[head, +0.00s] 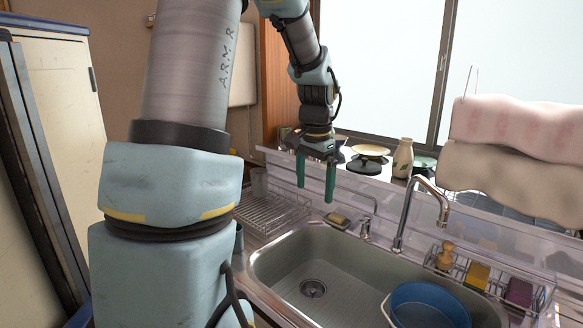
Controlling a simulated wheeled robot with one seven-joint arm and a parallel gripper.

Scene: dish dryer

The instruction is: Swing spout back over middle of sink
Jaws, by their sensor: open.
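The chrome spout (408,203) rises from behind the sink and arches to the right, its tip over the right part of the sink near the back rim. The steel sink (274,272) has a round drain (313,288) in its left part. My gripper (316,196) points down with its two green fingers apart and nothing between them. It hangs in front of the window ledge, left of the spout and clear of it. A smaller metal tap or lever (366,229) stands left of the spout.
A blue basin (429,305) sits in the sink's right part. A wire rack with sponges (477,275) and a brush (445,256) lies right of the spout. A drying rack (268,213) is at left. Towels (512,130) hang at upper right. Bottle (403,158) and dishes line the ledge.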

